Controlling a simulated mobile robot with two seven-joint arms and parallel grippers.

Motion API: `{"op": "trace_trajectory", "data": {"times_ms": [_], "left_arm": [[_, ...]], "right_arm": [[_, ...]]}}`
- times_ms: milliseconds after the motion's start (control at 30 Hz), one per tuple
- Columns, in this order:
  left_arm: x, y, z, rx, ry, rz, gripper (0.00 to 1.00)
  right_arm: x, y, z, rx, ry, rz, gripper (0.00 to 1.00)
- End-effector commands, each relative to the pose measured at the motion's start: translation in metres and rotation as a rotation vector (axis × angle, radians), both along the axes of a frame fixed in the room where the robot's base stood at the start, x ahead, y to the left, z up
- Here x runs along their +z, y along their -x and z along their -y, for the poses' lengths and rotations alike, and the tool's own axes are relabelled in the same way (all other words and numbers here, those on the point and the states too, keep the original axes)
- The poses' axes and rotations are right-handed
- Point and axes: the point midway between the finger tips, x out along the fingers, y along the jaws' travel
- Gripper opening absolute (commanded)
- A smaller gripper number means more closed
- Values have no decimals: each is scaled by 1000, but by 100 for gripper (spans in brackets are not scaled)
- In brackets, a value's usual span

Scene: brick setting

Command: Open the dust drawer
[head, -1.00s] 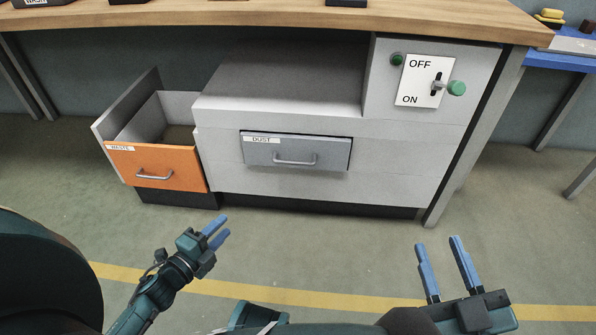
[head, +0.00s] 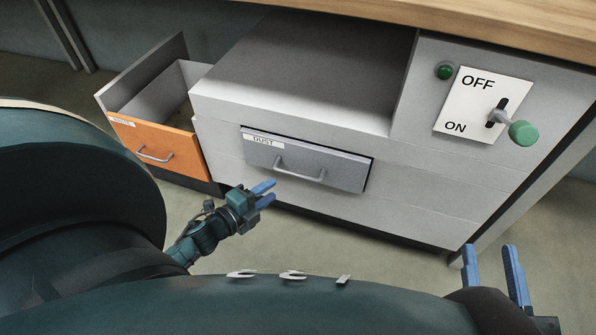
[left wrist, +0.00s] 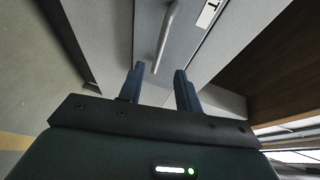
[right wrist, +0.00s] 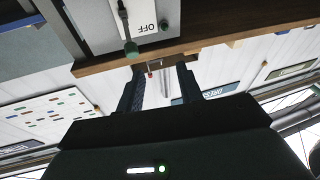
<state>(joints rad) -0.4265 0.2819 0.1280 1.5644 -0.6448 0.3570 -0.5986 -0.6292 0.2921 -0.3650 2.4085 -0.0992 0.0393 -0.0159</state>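The grey dust drawer (head: 345,170) with its "DUST" label sits in the front of the grey cabinet and looks shut or nearly so. Its bar handle (head: 300,172) faces me. My left gripper (head: 268,192) is open and empty, in front of and a little below the drawer's left part, apart from the handle. In the left wrist view the handle (left wrist: 164,38) is beyond the open fingers (left wrist: 160,85). My right gripper (head: 492,265) is open and empty at the lower right, below the switch panel, away from the drawer.
An orange drawer (head: 160,150) stands open at the left of the cabinet. A switch panel (head: 470,105) marked OFF and ON, with a green-knobbed lever (head: 523,133), is at the right. A wooden tabletop (head: 480,18) overhangs the cabinet. Floor in front is clear.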

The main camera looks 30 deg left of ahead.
Motion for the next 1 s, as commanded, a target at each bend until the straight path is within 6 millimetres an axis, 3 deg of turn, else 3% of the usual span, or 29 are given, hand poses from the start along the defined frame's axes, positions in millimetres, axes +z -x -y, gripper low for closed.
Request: {"op": "trace_trajectory", "data": {"times_ms": [300, 500, 933, 1000], "left_arm": [[-14, -67, 10, -1, -1, 3, 34], [-19, -93, 15, -1, -1, 1, 34], [-19, -102, 17, 0, 0, 0, 34], [-19, -102, 17, 0, 0, 0, 29]], "right_arm": [[-4, 0, -3, 25, -53, 4, 36], [-2, -1, -4, 34, -67, 19, 36], [3, -1, -4, 39, -74, 34, 36], [3, -1, -4, 39, -74, 34, 36]]}}
